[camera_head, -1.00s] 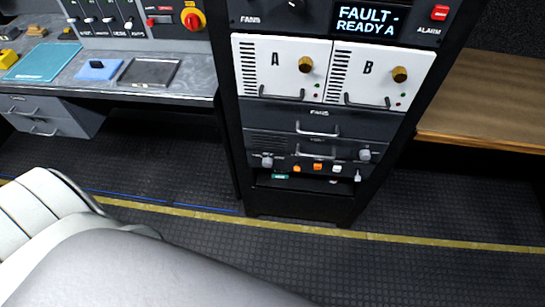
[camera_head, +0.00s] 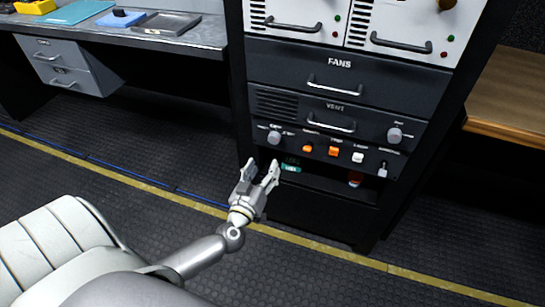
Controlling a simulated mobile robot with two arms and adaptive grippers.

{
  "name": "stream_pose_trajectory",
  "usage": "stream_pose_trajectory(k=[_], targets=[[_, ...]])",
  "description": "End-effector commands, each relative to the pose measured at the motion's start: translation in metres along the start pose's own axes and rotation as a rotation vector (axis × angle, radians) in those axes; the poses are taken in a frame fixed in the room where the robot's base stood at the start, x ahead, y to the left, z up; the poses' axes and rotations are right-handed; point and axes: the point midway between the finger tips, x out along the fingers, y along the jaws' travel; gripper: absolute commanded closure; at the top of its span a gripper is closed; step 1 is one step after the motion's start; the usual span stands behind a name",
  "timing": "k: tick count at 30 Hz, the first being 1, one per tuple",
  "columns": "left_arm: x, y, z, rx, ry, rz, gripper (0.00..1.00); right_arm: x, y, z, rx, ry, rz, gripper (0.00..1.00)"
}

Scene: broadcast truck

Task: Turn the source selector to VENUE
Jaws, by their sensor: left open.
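The bottom panel (camera_head: 330,152) of the rack carries a grey knob at its left end (camera_head: 274,138) and another grey knob at its right end (camera_head: 395,134). The small labels over them are too blurred to read, so I cannot tell which is the source selector or where it points. My left gripper (camera_head: 262,167) is open and empty, in front of the rack's lower left corner, below the left knob in the picture. It appears apart from the knob. My right gripper is not in view.
Between the knobs are two orange buttons (camera_head: 308,148), a white button (camera_head: 358,157) and a toggle switch (camera_head: 383,169) farther right. Below is a dark open bay with a teal item (camera_head: 290,168). A desk (camera_head: 190,38) stands left.

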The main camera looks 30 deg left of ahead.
Motion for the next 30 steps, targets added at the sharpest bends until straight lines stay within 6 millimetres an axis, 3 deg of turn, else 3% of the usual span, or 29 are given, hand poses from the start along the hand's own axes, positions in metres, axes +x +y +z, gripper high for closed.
stream_pose_trajectory(k=[8, 14, 24, 30], targets=[[0.009, -0.002, -0.009, -0.048, 0.033, -0.026, 0.44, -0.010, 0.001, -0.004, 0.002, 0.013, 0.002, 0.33], [0.036, -0.003, -0.010, -0.048, 0.035, -0.026, 0.44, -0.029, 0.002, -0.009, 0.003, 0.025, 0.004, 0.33], [0.088, -0.004, -0.011, -0.048, 0.034, -0.025, 0.44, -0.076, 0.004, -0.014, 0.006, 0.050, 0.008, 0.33], [0.104, -0.005, -0.011, -0.047, 0.032, -0.026, 0.44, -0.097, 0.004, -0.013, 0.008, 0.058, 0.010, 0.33]])
